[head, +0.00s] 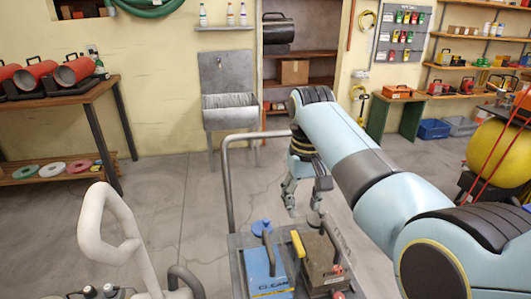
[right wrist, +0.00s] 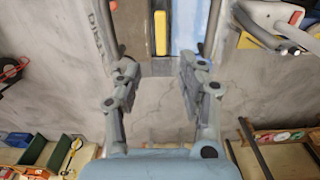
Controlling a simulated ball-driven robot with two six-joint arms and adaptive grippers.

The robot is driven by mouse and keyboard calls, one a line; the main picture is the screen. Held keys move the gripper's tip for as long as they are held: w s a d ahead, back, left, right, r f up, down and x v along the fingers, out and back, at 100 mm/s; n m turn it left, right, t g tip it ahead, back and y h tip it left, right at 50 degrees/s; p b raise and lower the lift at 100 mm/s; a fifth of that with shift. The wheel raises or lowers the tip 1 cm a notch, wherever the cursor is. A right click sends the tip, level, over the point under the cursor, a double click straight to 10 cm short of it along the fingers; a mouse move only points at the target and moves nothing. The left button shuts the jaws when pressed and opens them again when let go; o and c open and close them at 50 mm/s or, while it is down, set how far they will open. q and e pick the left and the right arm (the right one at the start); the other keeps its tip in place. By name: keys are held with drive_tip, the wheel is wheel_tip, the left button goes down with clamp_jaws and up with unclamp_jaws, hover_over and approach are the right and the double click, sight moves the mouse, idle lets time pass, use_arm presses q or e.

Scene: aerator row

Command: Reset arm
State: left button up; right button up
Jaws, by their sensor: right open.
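My right arm reaches in from the right of the head view. Its gripper (head: 304,203) hangs pointing down above the far edge of a grey cart (head: 238,262). In the right wrist view the gripper (right wrist: 158,70) has its two fingers spread apart with nothing between them. On the cart are a blue container marked CLEAN (head: 266,273) and a grey-brown container (head: 322,262) with a red-capped part. A yellow bar (head: 298,243) stands between them, and it also shows in the right wrist view (right wrist: 160,32). My left gripper is in neither view.
A bent cart handle (head: 228,175) rises near my right gripper. A thick white tube frame (head: 105,215) stands at the front left. A wooden bench (head: 90,90) with red cylinders is at the left, a grey sink (head: 230,107) at the back wall. The middle floor is clear.

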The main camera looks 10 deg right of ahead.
drive_tip(key=s+d+f+t, duration=0.1)
drive_tip(key=s+d+f, duration=0.3)
drive_tip(key=s, duration=0.5)
drive_tip(key=s+d+f+t, duration=0.1)
drive_tip(key=s+d, duration=0.4)
drive_tip(key=s, duration=0.3)
drive_tip(key=s+d+r+t, duration=0.1)
drive_tip(key=s+r, duration=0.3)
drive_tip(key=s, duration=0.4)
drive_tip(key=s+d+r+t, duration=0.1)
drive_tip(key=s+r, duration=0.3)
drive_tip(key=s, duration=0.3)
drive_tip(key=s+d+f+g+h+b, duration=0.2)
drive_tip(key=f+b, duration=0.7)
drive_tip(key=f, duration=2.9)
drive_tip(key=s+d+f+g+y+b, duration=0.1)
drive_tip(key=s+f+b, duration=0.5)
drive_tip(key=s+f, duration=1.2)
wheel_tip(320, 180, down, 2)
drive_tip(key=shift+s+d, duration=0.2)
drive_tip(key=shift+s, duration=0.2)
